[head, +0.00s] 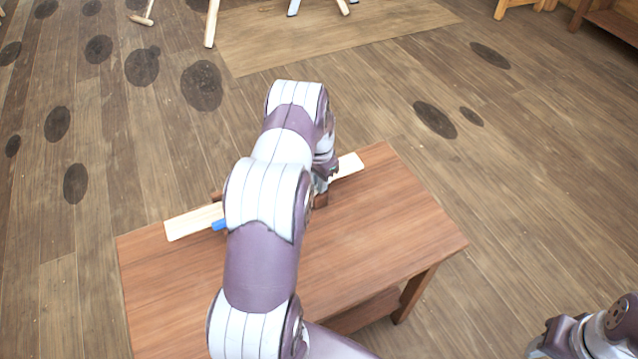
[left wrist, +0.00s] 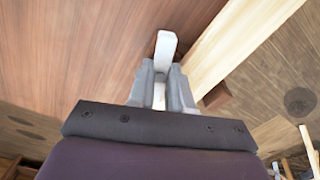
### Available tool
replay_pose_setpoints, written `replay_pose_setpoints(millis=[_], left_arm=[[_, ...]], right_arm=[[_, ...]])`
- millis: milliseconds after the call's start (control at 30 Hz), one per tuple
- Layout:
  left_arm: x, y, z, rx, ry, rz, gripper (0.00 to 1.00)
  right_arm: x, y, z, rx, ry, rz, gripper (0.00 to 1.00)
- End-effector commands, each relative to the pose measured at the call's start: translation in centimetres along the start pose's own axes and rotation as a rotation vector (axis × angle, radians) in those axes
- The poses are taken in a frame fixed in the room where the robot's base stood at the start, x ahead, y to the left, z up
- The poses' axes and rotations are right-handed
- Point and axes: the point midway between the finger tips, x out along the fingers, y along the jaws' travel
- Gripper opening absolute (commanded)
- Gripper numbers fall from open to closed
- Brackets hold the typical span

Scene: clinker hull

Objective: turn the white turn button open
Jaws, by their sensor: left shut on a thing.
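The white turn button (left wrist: 166,46) shows in the left wrist view as a short white bar, beside a pale plank and close to a small brown block. My left gripper (left wrist: 162,72) is shut on it, with a grey finger on each side and the bar's far end standing out beyond the tips. In the head view my left arm hides the button, and only part of the left gripper (head: 323,184) shows beside the plank. My right gripper (head: 545,347) is at the bottom right corner, away from the table; its fingers are too cut off to judge.
A pale plank (head: 190,222) lies across the wooden table (head: 400,235), partly behind my arm. A blue piece (head: 219,225) shows at its edge, and a brown block (head: 321,200) sits near the gripper. The table's right half is clear.

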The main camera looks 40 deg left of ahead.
Motion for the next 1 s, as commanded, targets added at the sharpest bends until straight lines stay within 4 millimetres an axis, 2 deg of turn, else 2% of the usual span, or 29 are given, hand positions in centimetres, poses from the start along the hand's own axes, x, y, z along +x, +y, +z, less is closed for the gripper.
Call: replay_pose_setpoints(millis=[200,500,1000], left_arm=[[-0.17,-0.16,-0.23,0.169,0.006,-0.005,0.0],[-0.25,-0.16,-0.23,0.326,0.006,-0.006,0.0],[-0.34,-0.18,-0.27,0.392,0.007,-0.007,0.0]], right_arm=[[0.67,0.0,0.08,0.0,0.0,0.0,0.43],[1.05,0.0,0.13,0.0,0.0,0.0,0.43],[1.16,0.0,0.14,0.0,0.0,0.0,0.43]])
